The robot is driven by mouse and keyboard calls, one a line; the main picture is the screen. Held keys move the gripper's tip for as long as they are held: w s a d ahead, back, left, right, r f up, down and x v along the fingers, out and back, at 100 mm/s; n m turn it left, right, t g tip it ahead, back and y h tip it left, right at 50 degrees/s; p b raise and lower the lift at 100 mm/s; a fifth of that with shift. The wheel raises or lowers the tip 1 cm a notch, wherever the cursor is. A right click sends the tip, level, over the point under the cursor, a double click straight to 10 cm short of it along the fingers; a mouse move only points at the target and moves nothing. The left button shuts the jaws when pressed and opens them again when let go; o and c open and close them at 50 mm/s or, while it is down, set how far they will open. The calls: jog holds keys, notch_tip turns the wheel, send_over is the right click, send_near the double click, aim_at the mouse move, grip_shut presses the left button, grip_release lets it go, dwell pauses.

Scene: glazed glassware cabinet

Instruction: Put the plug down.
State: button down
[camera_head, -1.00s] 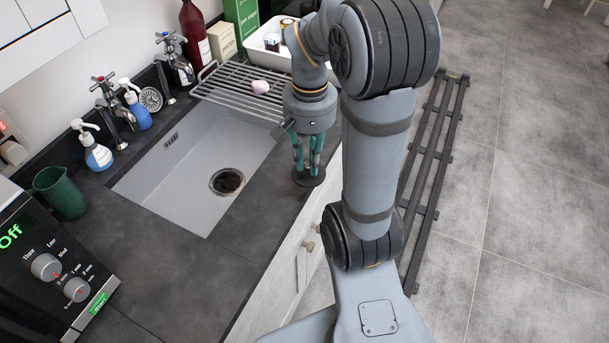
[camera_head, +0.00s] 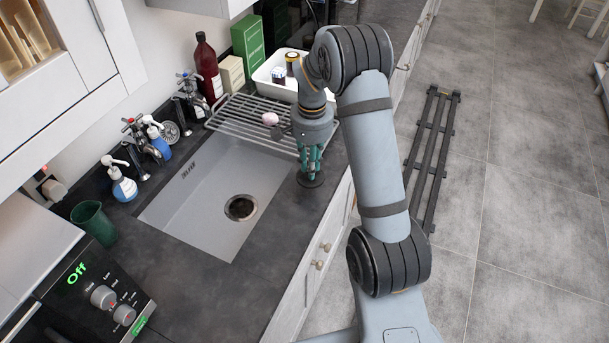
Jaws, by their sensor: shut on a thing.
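The plug (camera_head: 310,181) is a dark round disc at the tips of my gripper (camera_head: 312,170). The green fingers of my gripper point down and are shut on it. The plug is at or just above the dark worktop strip between the sink (camera_head: 205,220) and the front edge. I cannot tell whether it touches the worktop. The sink's drain hole (camera_head: 240,208) is uncovered, to the left of the plug.
A wire rack (camera_head: 245,118) with a pink item (camera_head: 270,118) lies behind the sink. A white tray (camera_head: 268,78) with jars stands beyond. Soap bottles (camera_head: 123,186), taps and a green cup (camera_head: 93,222) line the left. The worktop in front of the sink is clear.

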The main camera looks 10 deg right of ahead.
aim_at(305, 176)
jog(key=shift+a+f, duration=0.45)
jog(key=shift+a, duration=0.3)
notch_tip(305, 176, down, 4)
jog(key=shift+r+p, duration=0.1)
jog(key=shift+p, duration=0.8)
jog(key=shift+f, duration=0.2)
jog(key=shift+f+b, duration=0.15)
jog(key=shift+b, duration=0.2)
jog(key=c, duration=1.6)
grip_release()
